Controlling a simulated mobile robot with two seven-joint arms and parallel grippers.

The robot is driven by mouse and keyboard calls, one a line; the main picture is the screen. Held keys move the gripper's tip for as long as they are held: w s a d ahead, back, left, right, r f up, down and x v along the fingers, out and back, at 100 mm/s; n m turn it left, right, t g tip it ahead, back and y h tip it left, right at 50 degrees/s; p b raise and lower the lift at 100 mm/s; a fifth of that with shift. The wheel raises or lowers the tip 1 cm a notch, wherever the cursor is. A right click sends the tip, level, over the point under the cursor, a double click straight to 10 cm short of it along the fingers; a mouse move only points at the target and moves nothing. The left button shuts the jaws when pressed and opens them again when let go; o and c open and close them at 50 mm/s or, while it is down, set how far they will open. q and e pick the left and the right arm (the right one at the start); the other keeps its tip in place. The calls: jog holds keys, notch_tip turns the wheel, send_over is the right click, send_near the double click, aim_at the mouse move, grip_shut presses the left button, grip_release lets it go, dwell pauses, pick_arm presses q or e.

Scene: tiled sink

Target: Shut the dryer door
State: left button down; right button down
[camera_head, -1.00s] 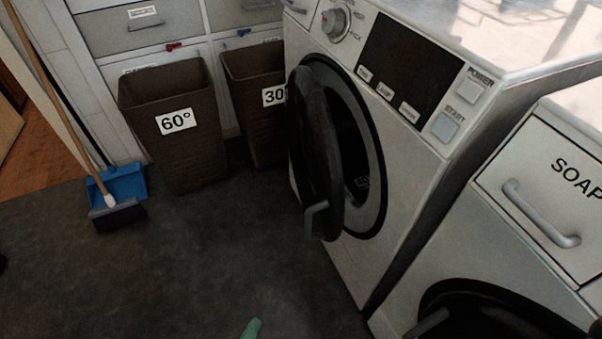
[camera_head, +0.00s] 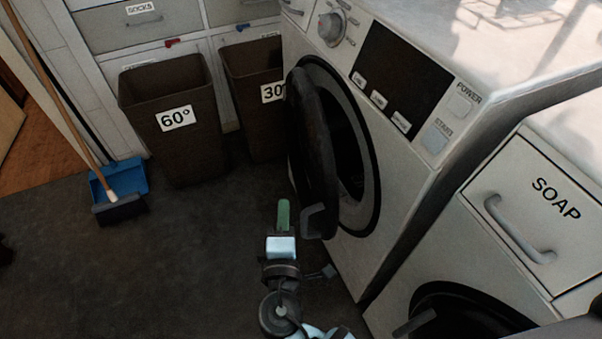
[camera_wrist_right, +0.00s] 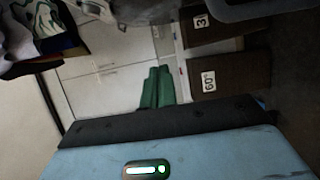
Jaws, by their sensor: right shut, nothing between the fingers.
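The dryer (camera_head: 400,170) is a white front-loading machine at the middle right of the head view. Its round dark door (camera_head: 312,140) stands open, swung out toward the left, and part of the drum opening shows behind it. The door's grey handle (camera_head: 313,220) is at the lower edge. My right gripper (camera_head: 284,208) has green fingers, shut and empty, just left of the handle with a small gap in the picture. The fingers also show in the right wrist view (camera_wrist_right: 157,88), together. My left gripper is not in view.
A second machine with a SOAP drawer (camera_head: 520,215) stands at the lower right. Brown baskets marked 60° (camera_head: 170,90) and 30° (camera_head: 255,70) stand at the back. A blue dustpan (camera_head: 125,178) and broom are at the left. The dark floor left of the door is clear.

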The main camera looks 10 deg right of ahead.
pick_arm(q)
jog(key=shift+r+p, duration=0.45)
jog(key=shift+p, duration=0.15)
pick_arm(e)
jog(key=w+d, duration=0.5)
jog(key=w, duration=0.5)
jog(key=shift+d, duration=0.25)
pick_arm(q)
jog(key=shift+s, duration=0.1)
pick_arm(e)
jog(key=shift+w, duration=0.1)
